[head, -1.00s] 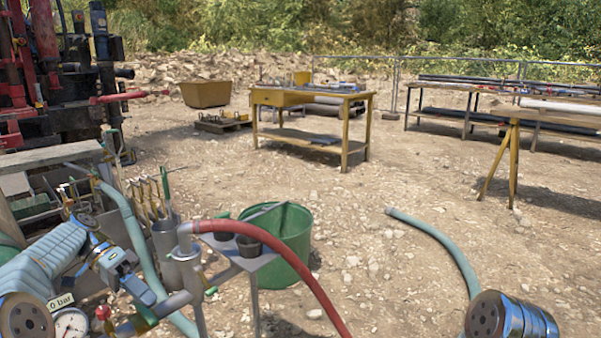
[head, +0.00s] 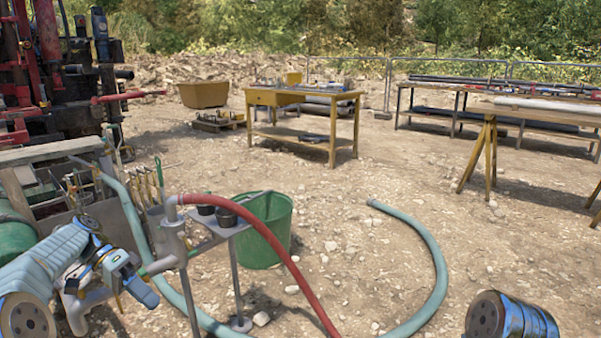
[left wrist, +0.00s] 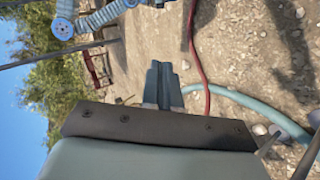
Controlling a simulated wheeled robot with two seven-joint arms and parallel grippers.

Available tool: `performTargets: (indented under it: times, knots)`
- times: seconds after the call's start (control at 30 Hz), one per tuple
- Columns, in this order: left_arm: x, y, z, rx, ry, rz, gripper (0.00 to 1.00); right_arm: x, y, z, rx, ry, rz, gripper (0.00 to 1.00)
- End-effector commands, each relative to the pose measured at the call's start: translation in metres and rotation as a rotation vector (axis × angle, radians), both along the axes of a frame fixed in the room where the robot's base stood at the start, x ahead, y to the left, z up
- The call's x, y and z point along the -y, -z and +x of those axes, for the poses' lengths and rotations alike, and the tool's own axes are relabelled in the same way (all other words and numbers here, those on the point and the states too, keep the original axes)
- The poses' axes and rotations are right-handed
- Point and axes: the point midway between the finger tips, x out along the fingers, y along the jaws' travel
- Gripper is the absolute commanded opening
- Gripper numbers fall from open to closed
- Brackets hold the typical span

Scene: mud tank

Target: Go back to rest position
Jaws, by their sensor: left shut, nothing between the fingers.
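My left gripper (head: 143,289) is at the lower left of the head view, beside the grey pipework. It is shut and empty. Its closed fingers also show in the left wrist view (left wrist: 162,84), with gravel ground beyond them. Part of my right arm shows at the lower right of the head view, but its gripper is out of frame.
A grey pipe stand (head: 174,240) with a red hose (head: 270,240) is close to my left gripper. A green bucket (head: 266,232) stands behind it. A teal hose (head: 432,250) curves over the gravel. A wooden workbench (head: 300,97) is farther back, with open gravel before it.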

Motion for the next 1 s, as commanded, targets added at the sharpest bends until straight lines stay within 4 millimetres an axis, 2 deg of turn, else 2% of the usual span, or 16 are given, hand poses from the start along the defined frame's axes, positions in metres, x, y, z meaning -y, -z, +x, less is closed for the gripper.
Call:
performTargets:
  times: [0.37,0.57,0.67,0.77,0.8,0.87,0.9,1.0]
  knots:
    - [0.029,0.06,0.015,-0.071,-0.097,0.082,0.0,-0.001,-0.001,0.001,0.002,-0.002,0.001,1.0]
    - [0.056,0.122,0.02,-0.131,-0.186,0.177,0.0,-0.001,-0.002,0.0,0.001,-0.002,0.002,1.0]
    - [0.075,0.163,0.017,-0.163,-0.241,0.244,0.0,-0.001,-0.003,0.0,0.001,-0.003,0.002,1.0]
    - [0.1,0.217,0.003,-0.197,-0.306,0.338,0.0,-0.002,-0.004,0.0,0.001,-0.003,0.002,1.0]
    - [0.111,0.243,-0.006,-0.208,-0.339,0.385,0.0,-0.002,-0.004,0.0,0.001,-0.003,0.003,1.0]
    - [0.128,0.281,-0.026,-0.215,-0.385,0.46,0.0,-0.002,-0.005,0.0,0.001,-0.004,0.003,1.0]
    - [0.139,0.305,-0.043,-0.214,-0.416,0.508,0.0,-0.002,-0.006,0.0,0.001,-0.004,0.003,1.0]
    - [0.163,0.351,-0.089,-0.183,-0.488,0.608,0.0,-0.003,-0.007,0.0,0.0,-0.005,0.004,1.0]
